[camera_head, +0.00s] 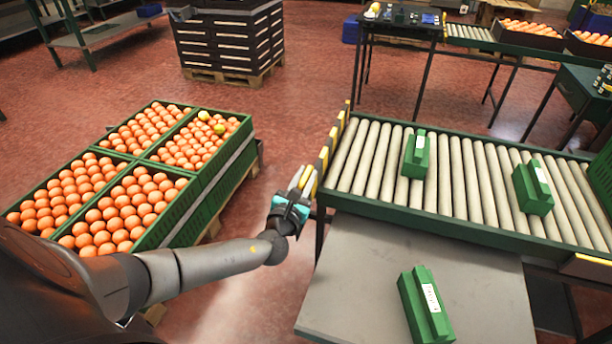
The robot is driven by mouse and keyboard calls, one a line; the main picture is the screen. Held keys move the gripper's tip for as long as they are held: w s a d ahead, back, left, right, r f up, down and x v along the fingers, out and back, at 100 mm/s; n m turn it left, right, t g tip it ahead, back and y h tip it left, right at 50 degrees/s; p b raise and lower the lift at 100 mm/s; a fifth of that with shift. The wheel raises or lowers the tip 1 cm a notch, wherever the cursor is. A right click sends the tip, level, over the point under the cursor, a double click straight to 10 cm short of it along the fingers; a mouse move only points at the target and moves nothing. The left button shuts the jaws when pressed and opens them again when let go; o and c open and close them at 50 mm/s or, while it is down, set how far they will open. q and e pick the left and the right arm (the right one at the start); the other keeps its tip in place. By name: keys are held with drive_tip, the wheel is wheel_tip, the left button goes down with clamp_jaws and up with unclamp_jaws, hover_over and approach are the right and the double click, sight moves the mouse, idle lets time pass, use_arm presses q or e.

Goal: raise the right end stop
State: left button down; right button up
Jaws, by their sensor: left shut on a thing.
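My left gripper (302,180) reaches in from the left to the near left corner of the roller conveyor (440,212). It is shut on the near part of a yellow-and-black striped end stop (333,139), which runs along the conveyor's left end. The fingers partly hide the spot where they hold it. At the conveyor's right end, a dark green plate (601,178) shows at the picture's edge; I cannot tell whether it is an end stop. My right gripper is not in view.
Green blocks with white labels lie on the rollers (416,155) (533,188) and on the grey table (424,304) in front. Green crates of oranges (187,217) stand left of my left gripper. A dark crate stack (228,40) stands behind. Red floor is clear between.

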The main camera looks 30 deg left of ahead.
use_arm(q)
drive_tip(key=shift+w+a+r, duration=0.1)
drive_tip(key=shift+a+r, duration=0.1)
drive_tip(key=shift+r, duration=0.15)
drive_tip(key=c, duration=1)
unclamp_jaws()
drive_tip(key=shift+o, duration=1.2)
drive_tip(key=shift+d+f, duration=0.1)
